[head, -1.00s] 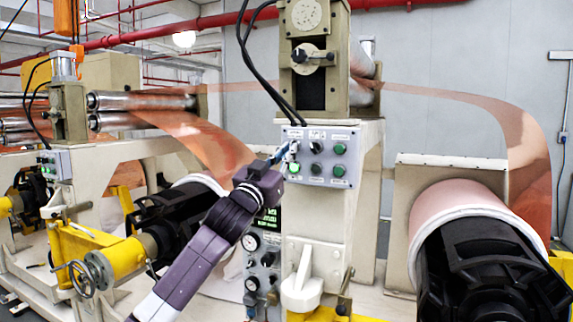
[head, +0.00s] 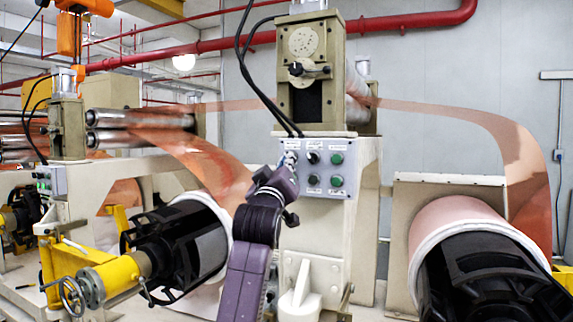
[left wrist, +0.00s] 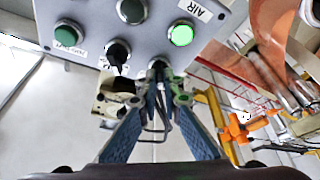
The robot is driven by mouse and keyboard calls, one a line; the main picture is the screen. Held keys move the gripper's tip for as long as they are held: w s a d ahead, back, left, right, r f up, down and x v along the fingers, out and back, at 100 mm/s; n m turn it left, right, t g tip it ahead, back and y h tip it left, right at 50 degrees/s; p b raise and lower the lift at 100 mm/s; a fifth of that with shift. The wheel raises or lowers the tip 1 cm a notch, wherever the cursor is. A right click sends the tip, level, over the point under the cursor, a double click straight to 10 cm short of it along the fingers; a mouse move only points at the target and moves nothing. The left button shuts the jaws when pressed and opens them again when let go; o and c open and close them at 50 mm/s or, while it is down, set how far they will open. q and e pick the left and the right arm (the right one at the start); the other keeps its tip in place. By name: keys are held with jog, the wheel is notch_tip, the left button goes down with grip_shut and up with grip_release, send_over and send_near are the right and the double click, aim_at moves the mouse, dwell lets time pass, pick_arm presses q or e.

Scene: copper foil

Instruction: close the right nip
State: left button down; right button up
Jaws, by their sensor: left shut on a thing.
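The grey control panel (head: 325,190) is on the front of the right cream stand, below the right nip's housing (head: 299,75). My left gripper (head: 289,163) is at the panel's upper left, covering part of it. In the left wrist view the panel (left wrist: 92,14) appears upside down, with a lit green button (left wrist: 181,34) beside the label AIR. The blue fingers of my left gripper (left wrist: 168,90) are shut on a selector knob (left wrist: 157,66), largely hidden between the tips. A second black selector (left wrist: 118,52) is beside it. The right nip's roller gap is hard to see. My right gripper is out of view.
Black cables (head: 262,88) hang close above the panel. A white lever (head: 300,292) projects below it. A copper roll (head: 455,218) stands at right, its foil (head: 440,106) running to the nip. A yellow arm with handwheel (head: 72,296) is at left.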

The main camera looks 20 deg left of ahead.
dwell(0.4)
pick_arm(q)
jog(key=c, duration=2.1)
grip_release()
jog(key=v, duration=1.2)
jog(key=shift+f, duration=0.1)
